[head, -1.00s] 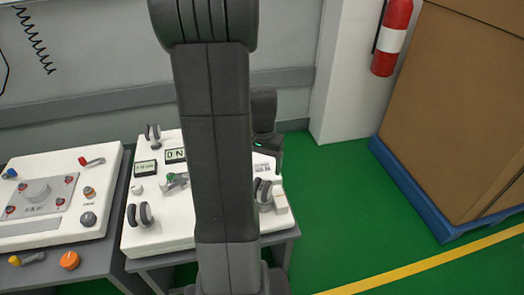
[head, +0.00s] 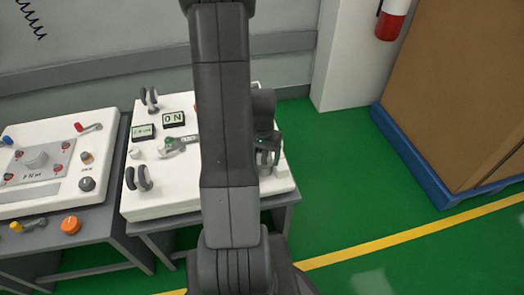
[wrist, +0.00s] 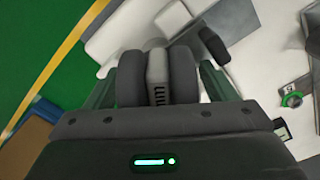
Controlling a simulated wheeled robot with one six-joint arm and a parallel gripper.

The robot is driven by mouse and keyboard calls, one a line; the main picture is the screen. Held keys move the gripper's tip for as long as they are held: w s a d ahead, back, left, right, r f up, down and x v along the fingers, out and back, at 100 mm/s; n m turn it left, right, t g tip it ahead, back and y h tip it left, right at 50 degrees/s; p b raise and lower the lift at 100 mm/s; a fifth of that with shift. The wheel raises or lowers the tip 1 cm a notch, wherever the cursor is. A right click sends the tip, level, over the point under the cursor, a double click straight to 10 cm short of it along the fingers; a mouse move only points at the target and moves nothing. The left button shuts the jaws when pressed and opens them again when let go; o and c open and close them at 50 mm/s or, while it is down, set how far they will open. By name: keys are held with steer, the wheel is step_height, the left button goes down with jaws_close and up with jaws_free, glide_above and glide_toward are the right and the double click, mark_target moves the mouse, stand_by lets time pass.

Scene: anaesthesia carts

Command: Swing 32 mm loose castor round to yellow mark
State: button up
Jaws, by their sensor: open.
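A grey twin-wheel castor (wrist: 184,78) with a pale middle piece sits between the fingers of my gripper (wrist: 158,82) in the wrist view. The fingers stand open, one on each side of the wheels and close to them; I cannot tell whether they touch. In the head view my gripper (head: 267,146) is down over this castor at the right end of the white panel (head: 180,200), and it mostly hides the castor. Two similar castors stand on the panel's left side, one at the back (head: 149,99) and one in front (head: 138,179). I cannot make out a yellow mark by the castor.
A green-ended lever (head: 178,146) and an ON display (head: 173,119) are on the panel. Another white panel (head: 70,130) with knobs stands at left. A large brown box (head: 455,90) on a blue pallet (head: 410,155) stands at right. Green floor between is clear.

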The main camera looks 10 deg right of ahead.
steer(key=c, duration=1.3)
steer(key=n, duration=0.5)
steer(key=shift+s+d, duration=0.1)
steer(key=shift+d, duration=0.15)
steer(key=n, duration=0.5)
steer(key=shift+d+b, duration=0.25)
steer(key=shift+b, duration=0.05)
steer(key=shift+n, duration=0.3)
